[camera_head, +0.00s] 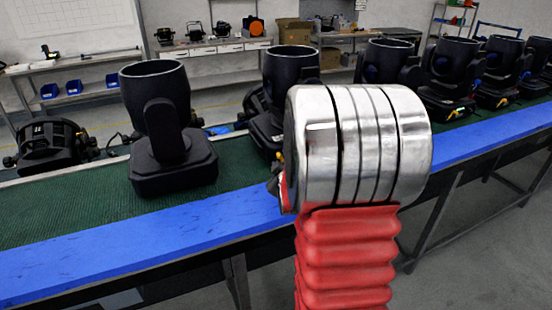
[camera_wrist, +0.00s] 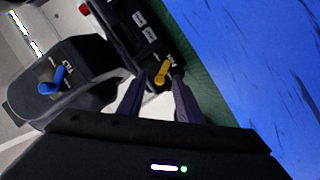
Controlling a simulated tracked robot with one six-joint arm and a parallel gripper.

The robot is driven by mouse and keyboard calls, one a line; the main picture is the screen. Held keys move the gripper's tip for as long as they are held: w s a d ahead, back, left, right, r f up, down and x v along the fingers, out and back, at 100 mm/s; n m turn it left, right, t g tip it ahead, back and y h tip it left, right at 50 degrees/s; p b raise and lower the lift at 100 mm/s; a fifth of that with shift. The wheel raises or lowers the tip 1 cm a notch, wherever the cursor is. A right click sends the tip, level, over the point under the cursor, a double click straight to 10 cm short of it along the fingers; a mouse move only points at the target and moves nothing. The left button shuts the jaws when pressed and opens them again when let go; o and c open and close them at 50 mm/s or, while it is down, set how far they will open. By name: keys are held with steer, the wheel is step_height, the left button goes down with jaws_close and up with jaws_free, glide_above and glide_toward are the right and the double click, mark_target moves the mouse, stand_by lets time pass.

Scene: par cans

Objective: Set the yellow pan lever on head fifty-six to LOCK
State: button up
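The yellow pan lever (camera_wrist: 161,74) shows in the wrist view on the dark base of a moving head. Its handle points to the lower left, beside a small white label that I cannot read clearly. My gripper (camera_wrist: 159,80) is open, with one dark finger on each side of the lever; I cannot tell whether either finger touches it. A blue lever (camera_wrist: 52,80) sits on the head's yoke to the left. In the head view my arm hides the gripper and part of the head (camera_head: 290,68) behind it. No head number is legible.
Another black head (camera_head: 165,130) stands upright to the left on the green bench top (camera_head: 70,212), with a blue front edge (camera_head: 150,245). A head lies tipped at far left (camera_head: 52,148). Several more heads (camera_head: 450,75) line the bench to the right.

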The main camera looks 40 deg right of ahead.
steer(key=shift+w+d, duration=0.1)
steer(key=shift+d, duration=0.05)
jaws_close()
stand_by(0.4)
